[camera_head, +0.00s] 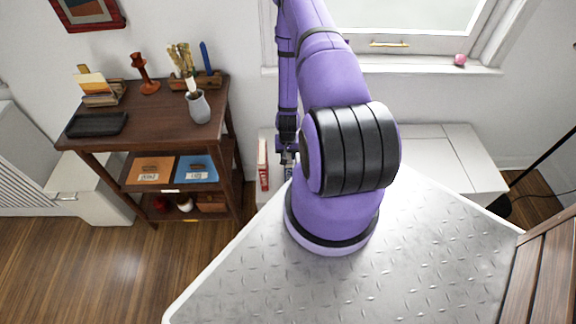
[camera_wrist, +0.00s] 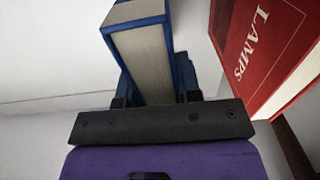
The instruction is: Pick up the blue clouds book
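The blue book (camera_wrist: 137,12) stands in the middle of the wrist view, with a blue cover and pale page edges facing the camera. Its title and any cloud picture are hidden. In the head view a small part of the blue book (camera_head: 288,171) shows below my gripper (camera_head: 288,156), on the white bench. In the wrist view my gripper (camera_wrist: 155,92) has one finger on each side of the book. The fingers look spread around it, and firm contact on both sides is not visible.
A red book (camera_wrist: 262,45) lettered "LAMPS" stands close on the right in the wrist view; the head view shows the red book (camera_head: 263,164) left of my gripper. The white bench (camera_head: 440,155) runs under the window. A dark wooden shelf (camera_head: 150,115) stands at left.

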